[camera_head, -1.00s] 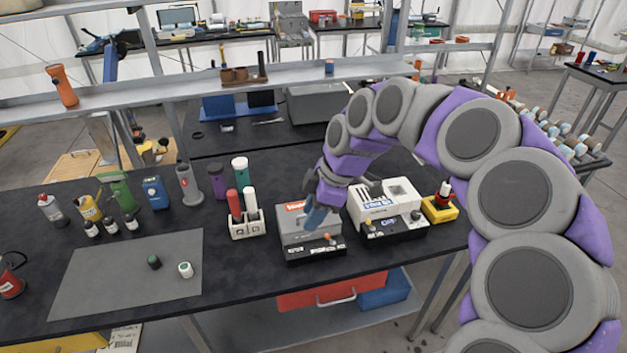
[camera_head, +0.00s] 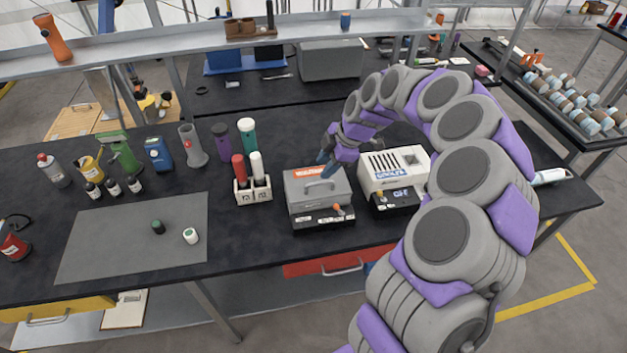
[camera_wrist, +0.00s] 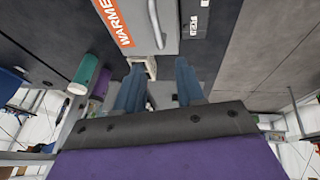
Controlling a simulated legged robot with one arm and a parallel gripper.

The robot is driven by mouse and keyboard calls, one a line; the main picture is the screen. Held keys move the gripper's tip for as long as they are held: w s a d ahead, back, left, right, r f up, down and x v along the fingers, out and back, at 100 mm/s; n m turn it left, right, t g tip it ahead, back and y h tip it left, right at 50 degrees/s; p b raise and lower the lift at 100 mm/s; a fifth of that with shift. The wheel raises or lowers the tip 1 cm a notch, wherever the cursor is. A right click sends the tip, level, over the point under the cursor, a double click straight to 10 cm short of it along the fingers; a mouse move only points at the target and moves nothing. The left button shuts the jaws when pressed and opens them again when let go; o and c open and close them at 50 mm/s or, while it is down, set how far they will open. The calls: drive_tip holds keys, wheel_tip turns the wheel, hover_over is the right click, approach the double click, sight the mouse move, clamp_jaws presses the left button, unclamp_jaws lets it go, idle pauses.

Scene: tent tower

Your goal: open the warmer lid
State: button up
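The warmer (camera_head: 305,210) is a grey box with an orange label and small controls along its front, standing on the dark bench. Its lid (camera_head: 303,185) looks shut, with a pale bar handle (camera_head: 321,186) on top. My gripper (camera_head: 327,164) is at the back right edge of the lid, behind the handle. In the wrist view, my gripper (camera_wrist: 158,72) has its two blue fingers apart with nothing gripped. The warmer's orange label (camera_wrist: 114,20) and handle (camera_wrist: 155,24) lie just beyond the fingertips. Whether a finger touches the lid I cannot tell.
A white device (camera_head: 393,168) stands close on the warmer's right. A holder (camera_head: 253,190) with red and white tubes stands on its left. A grey mat (camera_head: 110,240) with two small capped items lies further left. The shelf (camera_head: 130,60) runs above the bench's back.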

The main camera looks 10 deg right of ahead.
sight(317, 184)
drive_tip(key=x, duration=0.5)
drive_tip(key=b+x, duration=0.1)
drive_tip(key=x, duration=0.1)
drive_tip(key=shift+d+f, duration=0.25)
drive_tip(key=shift+a+f, duration=0.15)
drive_tip(key=shift+a, duration=0.25)
drive_tip(key=shift+d, duration=0.1)
drive_tip(key=shift+d, duration=0.2)
drive_tip(key=shift+c, duration=0.6)
drive_tip(key=shift+d, duration=0.2)
drive_tip(key=c, duration=0.3)
clamp_jaws()
drive_tip(key=shift+a, duration=0.1)
